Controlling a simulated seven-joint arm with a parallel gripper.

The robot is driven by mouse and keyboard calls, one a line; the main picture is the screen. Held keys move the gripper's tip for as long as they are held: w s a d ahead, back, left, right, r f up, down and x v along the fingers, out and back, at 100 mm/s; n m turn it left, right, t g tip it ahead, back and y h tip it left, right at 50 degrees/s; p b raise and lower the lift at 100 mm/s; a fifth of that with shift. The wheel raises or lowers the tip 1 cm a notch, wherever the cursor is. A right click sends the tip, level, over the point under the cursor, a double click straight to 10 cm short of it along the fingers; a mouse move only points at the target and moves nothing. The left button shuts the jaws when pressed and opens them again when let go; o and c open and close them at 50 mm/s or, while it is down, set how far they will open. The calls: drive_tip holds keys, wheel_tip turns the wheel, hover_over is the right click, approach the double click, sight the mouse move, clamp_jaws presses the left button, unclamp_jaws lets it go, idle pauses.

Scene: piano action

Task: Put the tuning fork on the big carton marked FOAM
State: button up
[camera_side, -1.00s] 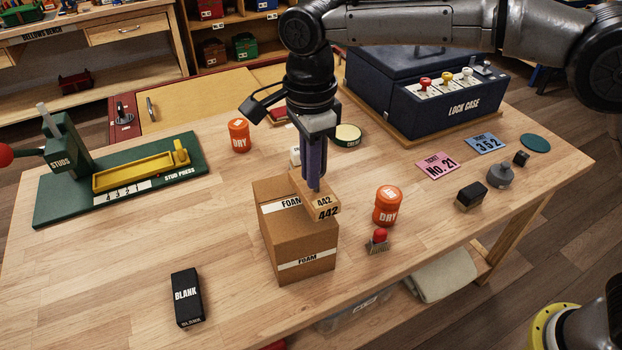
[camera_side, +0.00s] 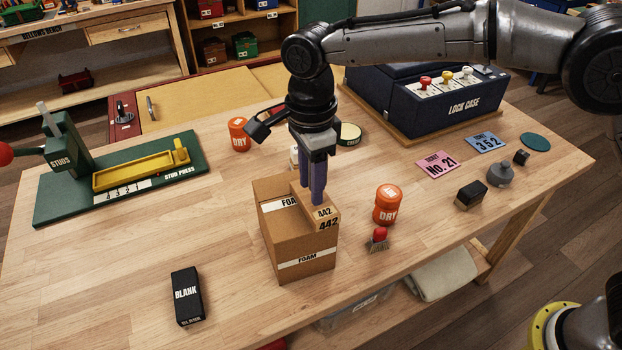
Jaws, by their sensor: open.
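The big carton marked FOAM (camera_side: 285,235) stands near the middle of the table. A small tan box marked 442 (camera_side: 327,220) rests on the right part of its top; I see no bare tuning fork, and cannot tell whether this box is it. My gripper (camera_side: 312,199) points down, open, with its fingertips at the small box; the exact gap between fingers and box is hard to see.
An orange DRY tub (camera_side: 387,206) and a red-knobbed brush (camera_side: 379,240) stand just right of the carton. A black BLANK box (camera_side: 187,296) is front left. The stud press (camera_side: 120,180) is left and the lock case (camera_side: 440,105) back right. The front-left table is mostly clear.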

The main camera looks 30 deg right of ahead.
wheel_tip(320, 180, up, 12)
drive_tip(key=shift+f, duration=0.25)
drive_tip(key=shift+d+r, duration=0.1)
drive_tip(key=shift+r, duration=0.4)
drive_tip(key=s+d+r+n+t, duration=0.15)
drive_tip(key=s+d+n, duration=0.35)
drive_tip(key=d, duration=0.5)
drive_tip(key=s+d+r+n+t, duration=0.15)
drive_tip(key=s+d+n, duration=0.3)
drive_tip(key=d, duration=0.55)
drive_tip(key=s+d+f+n+t, duration=0.1)
drive_tip(key=s+d+f+n, duration=0.3)
drive_tip(key=s, duration=0.3)
drive_tip(key=s+d+f+n+t, duration=0.1)
drive_tip(key=s+d+f+n, duration=0.3)
drive_tip(key=s, duration=0.4)
drive_tip(key=shift+s+d+f+n+t, duration=0.2)
drive_tip(key=shift+d+f+n+t, duration=0.15)
drive_tip(key=shift+d+f, duration=0.3)
